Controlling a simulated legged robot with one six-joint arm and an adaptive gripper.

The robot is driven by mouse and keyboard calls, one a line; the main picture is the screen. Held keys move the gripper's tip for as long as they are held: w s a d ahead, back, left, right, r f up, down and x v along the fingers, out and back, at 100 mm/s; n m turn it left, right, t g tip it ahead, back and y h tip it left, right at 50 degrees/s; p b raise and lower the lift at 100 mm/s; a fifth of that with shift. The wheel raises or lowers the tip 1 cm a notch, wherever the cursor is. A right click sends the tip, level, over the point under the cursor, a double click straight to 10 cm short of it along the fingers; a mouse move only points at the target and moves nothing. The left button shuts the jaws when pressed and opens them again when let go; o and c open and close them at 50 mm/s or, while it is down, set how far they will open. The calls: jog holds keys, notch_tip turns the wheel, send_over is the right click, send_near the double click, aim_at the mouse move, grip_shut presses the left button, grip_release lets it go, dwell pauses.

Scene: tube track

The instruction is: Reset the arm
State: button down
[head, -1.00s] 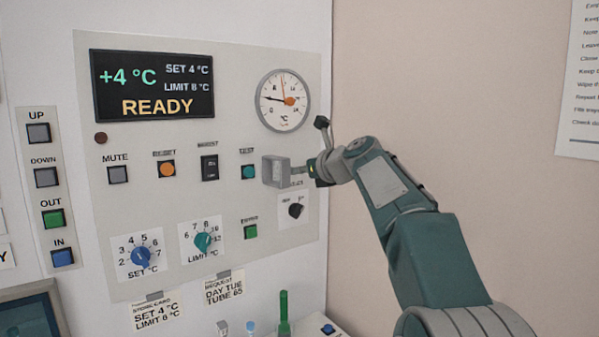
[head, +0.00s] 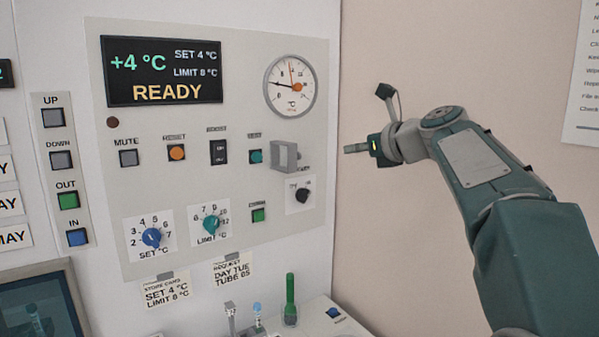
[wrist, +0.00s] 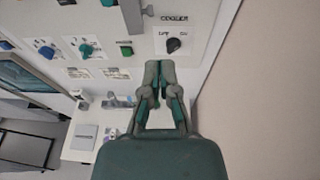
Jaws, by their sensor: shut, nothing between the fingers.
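My gripper (head: 357,148) is shut and empty, to the right of the control panel (head: 314,230) in the head view, in front of the beige wall. Its fingers point left towards the panel's right edge, apart from the grey bracket-like guard (head: 285,156). In the wrist view my gripper (wrist: 158,66) shows with its fingertips together, below the small black rotary knob (wrist: 173,45). The same black knob (head: 302,195) sits under the guard in the head view. The display (head: 163,71) reads +4 °C and READY.
A green tube (head: 290,300) and small items stand on a white ledge below the panel. A blue dial (head: 151,237) and a teal dial (head: 211,224) sit low on the panel. A paper notice (head: 585,85) hangs at right. The beige wall area around my arm is clear.

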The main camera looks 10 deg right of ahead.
jog(key=s+a+f+n+g+h, duration=0.2)
jog(key=s+a+f+n+g, duration=0.15)
jog(key=s+f+n, duration=0.45)
jog(key=s+a+f+n+g+h, duration=0.1)
jog(key=s+a+f+n+g, duration=0.1)
jog(key=s+a+f+n, duration=0.45)
jog(key=s+d+f+n+g+h, duration=0.2)
jog(key=s+f+n+h, duration=0.1)
jog(key=s+f+n, duration=1.3)
jog(key=shift+s+f+h, duration=0.3)
jog(key=shift+s+f, duration=0.55)
jog(key=shift+s, duration=0.05)
